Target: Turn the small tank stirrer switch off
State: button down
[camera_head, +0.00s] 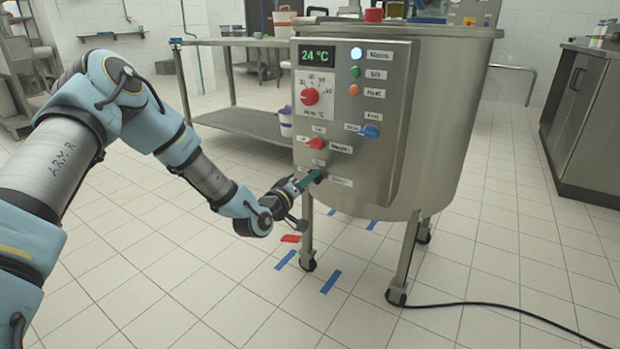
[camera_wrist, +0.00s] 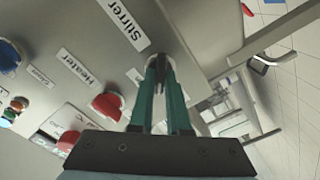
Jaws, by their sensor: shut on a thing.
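The steel tank (camera_head: 455,130) stands on legs, with a control panel (camera_head: 385,165) on its front. My gripper (camera_head: 308,181) reaches the lower left of the panel. In the wrist view my gripper (camera_wrist: 162,72) has its green fingers closed together at the tips on the stirrer switch, beside the label "Stirrer" (camera_wrist: 125,23). The switch is mostly hidden by the fingertips, so its position cannot be told. A red heater switch (camera_head: 316,143) sits above, and also shows in the wrist view (camera_wrist: 107,106).
A blue knob (camera_head: 370,131), a red temperature dial (camera_head: 310,96) and a display reading 24 °C (camera_head: 317,55) are on the panel. A steel table (camera_head: 235,118) stands behind left. A black cable (camera_head: 480,304) runs along the floor at right.

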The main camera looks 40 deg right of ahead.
jog(key=shift+w+f+n, duration=0.1)
jog(key=shift+n, duration=1.85)
jog(key=shift+f+n, duration=0.1)
jog(key=shift+n, duration=2.15)
jog(key=c, duration=0.9)
grip_release()
jog(key=p+v, duration=0.1)
jog(key=v, duration=1)
jog(key=shift+p, duration=0.4)
